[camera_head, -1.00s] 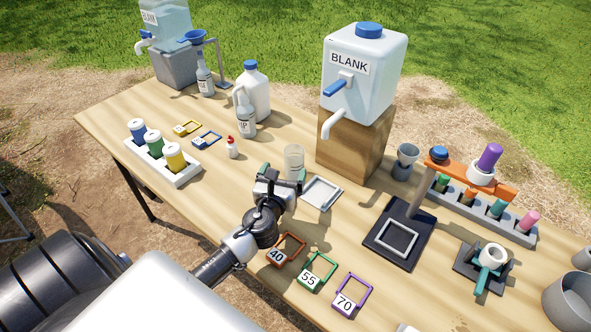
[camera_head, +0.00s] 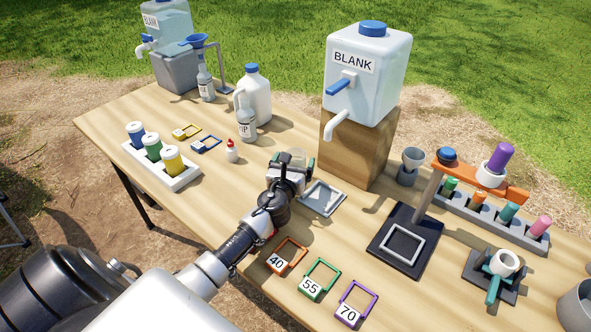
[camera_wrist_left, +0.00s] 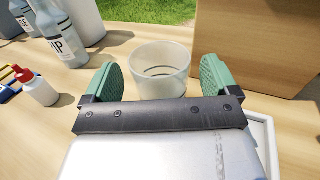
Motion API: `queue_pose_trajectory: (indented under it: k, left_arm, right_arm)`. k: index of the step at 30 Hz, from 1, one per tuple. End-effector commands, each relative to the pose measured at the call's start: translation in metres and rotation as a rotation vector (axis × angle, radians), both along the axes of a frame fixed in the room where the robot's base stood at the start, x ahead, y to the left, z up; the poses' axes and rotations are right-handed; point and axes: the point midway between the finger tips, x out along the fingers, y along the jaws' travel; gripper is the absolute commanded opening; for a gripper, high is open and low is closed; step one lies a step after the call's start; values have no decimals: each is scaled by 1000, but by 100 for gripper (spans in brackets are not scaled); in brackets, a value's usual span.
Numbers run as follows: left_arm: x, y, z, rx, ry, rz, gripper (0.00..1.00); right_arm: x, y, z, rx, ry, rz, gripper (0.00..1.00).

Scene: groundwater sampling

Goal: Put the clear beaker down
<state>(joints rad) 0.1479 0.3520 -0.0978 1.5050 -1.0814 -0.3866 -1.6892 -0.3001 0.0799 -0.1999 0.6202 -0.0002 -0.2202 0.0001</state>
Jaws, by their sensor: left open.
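The clear beaker (camera_head: 298,157) stands upright near the foot of the wooden block, mostly hidden behind my left gripper in the head view. In the left wrist view the beaker (camera_wrist_left: 160,78) shows between the two green finger pads, with visible gaps on both sides; its base is hidden. My left gripper (camera_head: 291,163) is open at the beaker, and its fingers also show in the left wrist view (camera_wrist_left: 158,80). My right gripper is not in view.
A white square frame (camera_head: 309,208) lies just right of my left gripper. The BLANK tank (camera_head: 385,85) stands on a wooden block (camera_head: 352,160) behind. Orange, green and purple frames marked 40 (camera_head: 276,262), 55 (camera_head: 310,287) and 70 (camera_head: 347,313) line the front edge.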

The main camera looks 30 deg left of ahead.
Motion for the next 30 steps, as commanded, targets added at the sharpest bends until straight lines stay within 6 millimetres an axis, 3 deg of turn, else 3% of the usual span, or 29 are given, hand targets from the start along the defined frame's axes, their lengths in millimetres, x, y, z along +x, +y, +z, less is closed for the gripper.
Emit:
queue_pose_trajectory:
  k: [4, 12, 22, 24, 30]
  left_arm:
    - [17, 5, -1, 0, 0, 0, 89]
    - [19, 6, -1, 1, 1, 0, 89]
    - [19, 6, 0, 1, 1, 0, 38]
    - [19, 6, 0, 1, 0, 0, 32]
    - [19, 6, 3, 1, -1, 0, 32]
  right_arm:
    - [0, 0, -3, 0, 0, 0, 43]
    - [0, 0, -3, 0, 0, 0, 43]
    - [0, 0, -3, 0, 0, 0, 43]
    - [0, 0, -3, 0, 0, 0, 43]
    - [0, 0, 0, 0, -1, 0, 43]
